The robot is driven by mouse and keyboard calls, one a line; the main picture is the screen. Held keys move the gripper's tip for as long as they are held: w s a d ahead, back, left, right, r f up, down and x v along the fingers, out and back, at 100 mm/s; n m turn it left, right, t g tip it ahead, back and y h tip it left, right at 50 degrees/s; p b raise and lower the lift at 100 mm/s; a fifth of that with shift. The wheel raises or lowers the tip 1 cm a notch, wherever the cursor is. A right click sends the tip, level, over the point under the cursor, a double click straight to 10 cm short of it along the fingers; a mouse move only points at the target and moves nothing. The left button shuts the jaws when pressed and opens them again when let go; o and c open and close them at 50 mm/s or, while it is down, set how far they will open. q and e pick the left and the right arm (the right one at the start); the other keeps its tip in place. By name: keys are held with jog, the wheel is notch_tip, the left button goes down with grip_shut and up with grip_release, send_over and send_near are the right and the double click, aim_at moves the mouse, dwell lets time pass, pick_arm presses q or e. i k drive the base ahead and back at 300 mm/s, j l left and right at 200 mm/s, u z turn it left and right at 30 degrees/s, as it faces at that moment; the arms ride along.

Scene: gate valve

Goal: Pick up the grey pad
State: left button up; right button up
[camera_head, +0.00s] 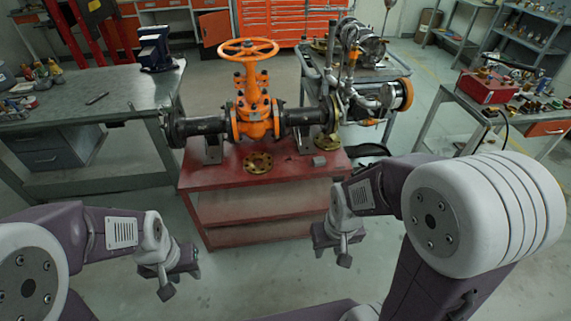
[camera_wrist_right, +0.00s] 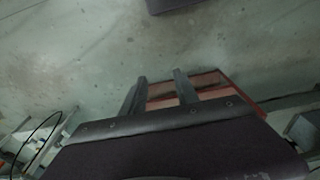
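A small grey block, which looks like the grey pad (camera_head: 319,161), lies on the red table (camera_head: 270,213) near its right front part, right of a brass flange (camera_head: 258,162). My right gripper (camera_head: 343,258) hangs in front of the table, below and apart from the pad. In the right wrist view its two fingers (camera_wrist_right: 160,84) stand apart with nothing between them. My left gripper (camera_head: 167,290) hangs over the floor at the lower left, away from the table. Its finger gap does not show clearly. The pad is not recognisable in the right wrist view.
An orange gate valve (camera_head: 256,114) with dark pipes stands on the red table behind the pad. A grey workbench (camera_head: 90,98) is at the left. A trolley with pump parts (camera_head: 365,85) is behind right. The floor (camera_head: 260,275) before the table is clear.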

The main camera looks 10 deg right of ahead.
aim_at(318, 162)
jog(key=i+l+u, duration=0.3)
jog(key=l, duration=0.25)
jog(key=i+l+u, duration=0.1)
jog(key=i+l, duration=0.2)
jog(key=i+l+u, duration=0.3)
jog(key=l, duration=0.35)
jog(key=i+l+u, duration=0.15)
jog(key=l, duration=0.2)
jog(key=i+l+u, duration=0.1)
jog(key=l, duration=0.25)
jog(key=i, duration=0.05)
